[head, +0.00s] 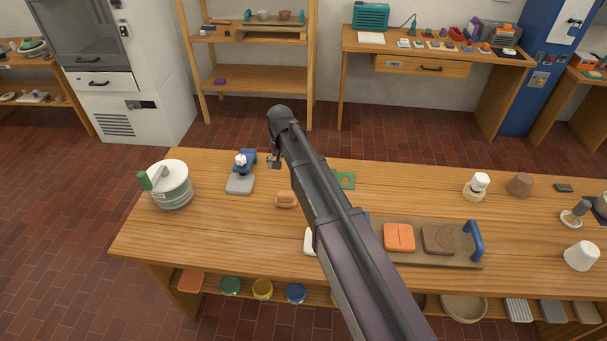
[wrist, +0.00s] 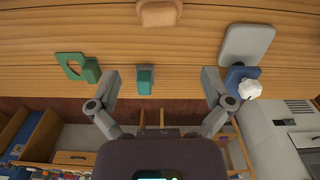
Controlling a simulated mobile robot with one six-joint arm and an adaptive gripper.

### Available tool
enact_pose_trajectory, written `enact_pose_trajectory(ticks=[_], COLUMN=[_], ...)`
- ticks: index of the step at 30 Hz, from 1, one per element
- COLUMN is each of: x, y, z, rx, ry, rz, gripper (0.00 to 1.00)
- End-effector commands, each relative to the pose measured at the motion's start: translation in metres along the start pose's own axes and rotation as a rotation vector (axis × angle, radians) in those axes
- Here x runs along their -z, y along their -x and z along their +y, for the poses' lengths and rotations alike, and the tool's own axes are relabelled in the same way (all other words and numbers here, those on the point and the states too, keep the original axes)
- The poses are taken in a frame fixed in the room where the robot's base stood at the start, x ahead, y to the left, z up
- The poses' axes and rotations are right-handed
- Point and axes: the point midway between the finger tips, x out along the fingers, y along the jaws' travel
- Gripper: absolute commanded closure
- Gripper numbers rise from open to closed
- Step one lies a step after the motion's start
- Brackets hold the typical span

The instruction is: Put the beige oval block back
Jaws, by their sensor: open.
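The beige oval block (head: 286,200) lies on the wooden bench, left of my arm in the head view. It shows at the top edge of the wrist view (wrist: 158,13), partly cut off.
A small teal block (wrist: 145,80) shows between the fingertips. A tray (head: 462,258) with orange and brown blocks lies right of my arm.

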Motion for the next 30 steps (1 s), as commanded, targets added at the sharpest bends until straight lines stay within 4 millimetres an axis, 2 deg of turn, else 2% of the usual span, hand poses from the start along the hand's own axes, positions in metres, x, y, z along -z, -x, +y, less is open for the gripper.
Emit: enact_pose_trajectory(ticks=[5, 8, 11, 17, 21, 24, 27, 30], x=[-0.002, -0.007, -0.018, -0.056, -0.095, -0.123, -0.149, -0.168], y=[0.000, 0.000, 0.000, 0.000, 0.000, 0.000, 0.000, 0.000], z=[0.004, 0.015, 0.037, 0.107, 0.163, 0.197, 0.224, 0.243], rx=[0.000, 0.000, 0.000, -0.001, -0.001, -0.001, -0.001, -0.001], ry=[0.000, -0.001, -0.002, -0.002, -0.001, 0.001, 0.005, 0.008], rz=[0.000, 0.000, 0.000, 0.000, 0.000, 0.000, 0.000, 0.000], gripper=[0.00, 0.00, 0.00, 0.00, 0.00, 0.00, 0.00, 0.00])
